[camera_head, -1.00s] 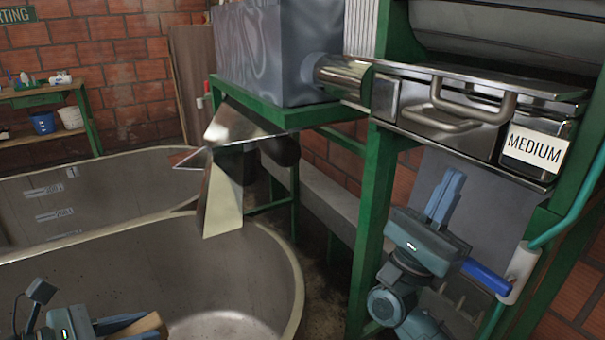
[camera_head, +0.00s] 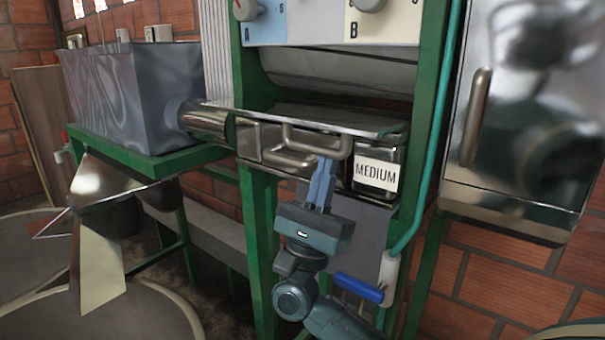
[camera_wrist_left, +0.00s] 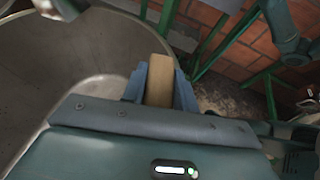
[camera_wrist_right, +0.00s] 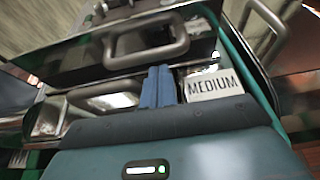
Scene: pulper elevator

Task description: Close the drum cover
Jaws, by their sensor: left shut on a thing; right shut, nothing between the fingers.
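The drum cover (camera_head: 370,122) is a shiny metal panel with a bar handle (camera_head: 345,146), folded down in front of the grey drum (camera_head: 340,75). The drum is exposed above it. My right gripper (camera_head: 323,166) is shut and empty, with its blue fingers pointing up just below the handle. In the right wrist view the fingers (camera_wrist_right: 157,75) stand below the handle (camera_wrist_right: 147,44); I cannot tell whether they touch it. My left gripper (camera_wrist_left: 160,80) shows only in the left wrist view, shut on a tan wooden piece (camera_wrist_left: 160,82).
A "MEDIUM" label (camera_head: 376,175) is right of the right gripper. Green frame posts (camera_head: 262,250) and a teal pipe (camera_head: 425,190) flank the arm. A steel cabinet (camera_head: 520,110) stands at right. A metal chute (camera_head: 97,230) and round tubs (camera_head: 150,318) are at left.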

